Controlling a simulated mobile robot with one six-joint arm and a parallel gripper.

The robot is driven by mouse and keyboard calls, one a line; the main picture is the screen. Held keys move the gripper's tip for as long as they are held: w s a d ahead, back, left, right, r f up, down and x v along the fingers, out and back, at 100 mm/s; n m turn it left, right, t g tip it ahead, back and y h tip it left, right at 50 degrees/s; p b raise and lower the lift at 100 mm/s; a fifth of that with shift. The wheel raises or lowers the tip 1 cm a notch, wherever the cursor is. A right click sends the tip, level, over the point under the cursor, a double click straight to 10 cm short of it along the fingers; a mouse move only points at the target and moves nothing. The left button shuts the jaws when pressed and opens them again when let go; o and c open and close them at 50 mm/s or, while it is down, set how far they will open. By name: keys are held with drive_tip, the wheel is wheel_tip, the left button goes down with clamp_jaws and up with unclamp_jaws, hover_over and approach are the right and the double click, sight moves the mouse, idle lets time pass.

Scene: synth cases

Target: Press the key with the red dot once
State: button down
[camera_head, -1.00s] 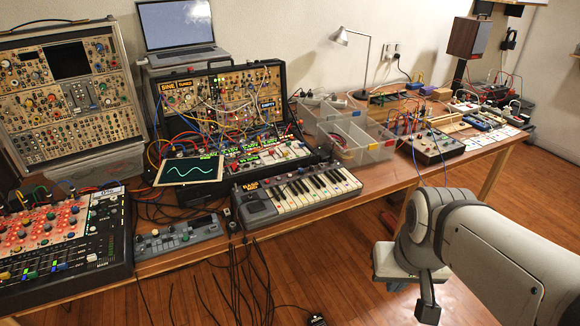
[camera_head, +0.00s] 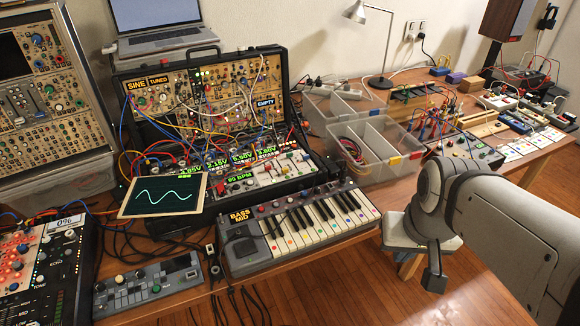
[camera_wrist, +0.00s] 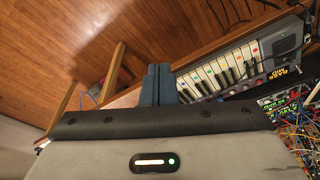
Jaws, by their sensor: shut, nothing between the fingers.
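A small keyboard (camera_head: 240,262) labelled BASS MID lies on the table, with coloured dots along its white keys. The key with the red dot (camera_head: 273,249) seems to be the white key nearest the label; its dot is tiny in the head view. In the wrist view the keyboard (camera_wrist: 283,40) is at upper right, upside down, with a reddish dot on the key nearest the label (camera_wrist: 255,44). My gripper (camera_wrist: 159,68) is shut and empty. Its blue-grey fingers appear left of the keyboard's far keys in the wrist view. In the head view my arm's end is right of the keyboard, apart from it.
A tablet with a sine wave (camera_head: 164,196) and a patched synth case (camera_head: 215,95) stand behind the keyboard. A small grey device (camera_head: 148,285) lies to its left. Clear bins (camera_head: 372,150) are behind right. Cables hang over the front edge; floor (camera_head: 365,275) is open.

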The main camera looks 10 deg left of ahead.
drive_tip(key=shift+s, duration=0.1)
drive_tip(key=shift+d, duration=0.1)
drive_tip(key=w+a+f+n+h+p, duration=0.2)
drive_tip(key=w+a+f+n+h, duration=0.25)
drive_tip(key=w+a+n, duration=0.5)
drive_tip(key=w+a+f+n+t, duration=0.1)
drive_tip(key=a+f+n+t, duration=0.2)
drive_tip(key=a+n, duration=0.3)
drive_tip(key=w+a+f+n+t, duration=0.2)
drive_tip(key=a+n, duration=0.5)
drive_tip(key=a, duration=0.4)
drive_tip(key=shift+a+f+t+y+p, duration=0.2)
drive_tip(key=shift+f+t+y+p, duration=0.2)
drive_tip(key=shift+f+y, duration=0.1)
drive_tip(key=shift+f, duration=0.15)
